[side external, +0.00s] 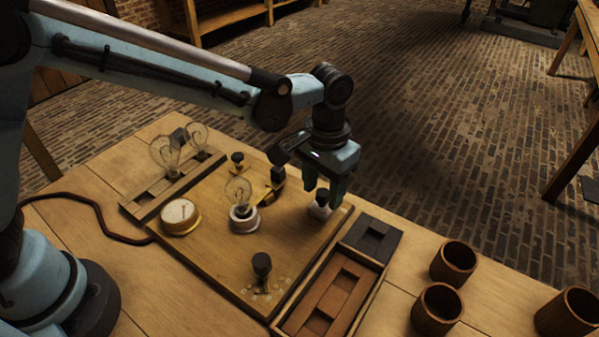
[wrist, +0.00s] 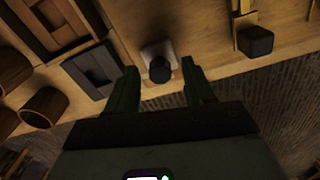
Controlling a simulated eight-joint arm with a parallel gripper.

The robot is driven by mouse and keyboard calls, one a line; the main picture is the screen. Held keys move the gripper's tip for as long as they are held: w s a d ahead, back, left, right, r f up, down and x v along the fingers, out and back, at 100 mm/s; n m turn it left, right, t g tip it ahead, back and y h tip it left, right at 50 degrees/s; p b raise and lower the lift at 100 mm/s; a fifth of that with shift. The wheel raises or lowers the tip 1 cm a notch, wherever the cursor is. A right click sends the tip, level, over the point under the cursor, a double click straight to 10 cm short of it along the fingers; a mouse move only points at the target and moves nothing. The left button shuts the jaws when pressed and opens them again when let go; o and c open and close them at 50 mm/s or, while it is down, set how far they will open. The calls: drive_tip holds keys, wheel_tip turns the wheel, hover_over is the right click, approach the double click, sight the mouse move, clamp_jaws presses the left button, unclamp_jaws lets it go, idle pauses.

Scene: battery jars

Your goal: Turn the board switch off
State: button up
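The wooden board (side external: 215,265) lies on the table. Near its right corner is a black knob on a white base (side external: 320,208), which also shows in the wrist view (wrist: 159,68). Left of it is a brass strip with a black block handle (side external: 277,175), also in the wrist view (wrist: 255,41). The frames do not settle which of these is the board switch. My gripper (side external: 323,191) is open above the white-based knob. In the wrist view the knob appears between the spread fingertips (wrist: 160,76); no contact is clear.
The board also carries a bulb (side external: 238,190), a black post (side external: 262,266) and a smaller one (side external: 237,159). A round gauge (side external: 179,214) and more bulbs (side external: 165,154) stand at left. A slotted tray (side external: 280,326) and cups (side external: 437,308) are at right.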

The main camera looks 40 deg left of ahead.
sight(323, 192)
wheel_tip(323, 192, up, 12)
idle(0.7)
drive_tip(key=s+a+f+n+t, duration=0.1)
drive_tip(key=s+a, duration=0.4)
drive_tip(key=a, duration=0.5)
drive_tip(key=s+a+f+n+t, duration=0.1)
drive_tip(key=s+a+f+t, duration=0.1)
drive_tip(key=s+a+t, duration=0.4)
drive_tip(key=a, duration=0.5)
drive_tip(key=shift+a+f, duration=0.25)
drive_tip(key=shift+f, duration=0.1)
